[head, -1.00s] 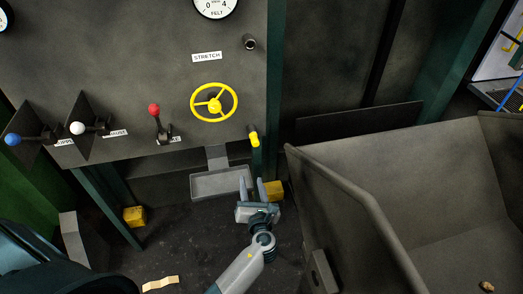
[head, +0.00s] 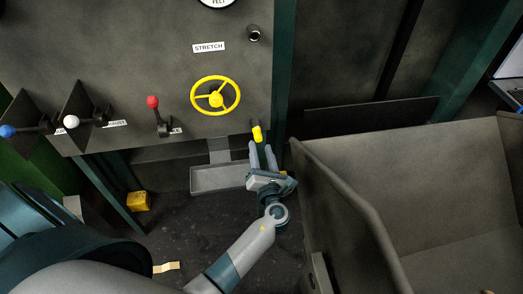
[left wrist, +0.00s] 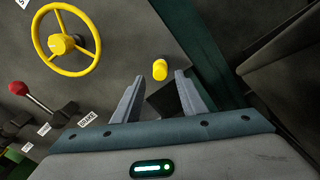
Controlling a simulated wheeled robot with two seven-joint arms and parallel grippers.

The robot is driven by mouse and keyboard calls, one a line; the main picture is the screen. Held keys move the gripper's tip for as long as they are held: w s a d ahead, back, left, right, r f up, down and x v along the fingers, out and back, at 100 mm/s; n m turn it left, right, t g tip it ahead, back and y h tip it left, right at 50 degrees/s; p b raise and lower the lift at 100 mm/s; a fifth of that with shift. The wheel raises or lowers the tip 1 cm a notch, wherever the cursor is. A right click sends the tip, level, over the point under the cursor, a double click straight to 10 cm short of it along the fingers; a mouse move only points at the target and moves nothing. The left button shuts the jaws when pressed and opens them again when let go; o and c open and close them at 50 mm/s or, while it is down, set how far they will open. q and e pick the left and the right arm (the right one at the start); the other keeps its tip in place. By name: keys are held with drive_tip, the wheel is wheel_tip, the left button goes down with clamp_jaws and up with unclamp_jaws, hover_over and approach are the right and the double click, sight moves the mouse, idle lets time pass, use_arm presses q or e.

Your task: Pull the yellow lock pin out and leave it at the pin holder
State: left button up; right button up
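The yellow lock pin (head: 257,133) sticks out of the lower right edge of the grey machine panel (head: 130,70). It also shows in the left wrist view (left wrist: 160,69), just beyond and between the finger ends. My left gripper (head: 262,147) is open and empty, its fingers pointing up at the pin from just below. I cannot tell whether a finger touches it. A short dark round socket (head: 254,33) with a light rim sits higher on the panel, right of the STRETCH label; I cannot tell if it is the pin holder. My right gripper is not in view.
A yellow handwheel (head: 215,96) and a red-knobbed lever (head: 153,103) stand out from the panel, left of the pin. A grey tray (head: 217,188) is below. A large dark bin (head: 400,170) stands close on the right.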

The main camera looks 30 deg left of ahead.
sight(259, 140)
use_arm(q)
drive_tip(key=shift+w+a, duration=0.15)
drive_tip(key=shift+w, duration=0.15)
drive_tip(key=shift+b+x, duration=0.45)
drive_tip(key=shift+x, duration=2.75)
drive_tip(key=shift+a, duration=0.1)
drive_tip(key=shift+c, duration=0.3)
clamp_jaws()
drive_tip(key=shift+o, duration=0.3)
unclamp_jaws()
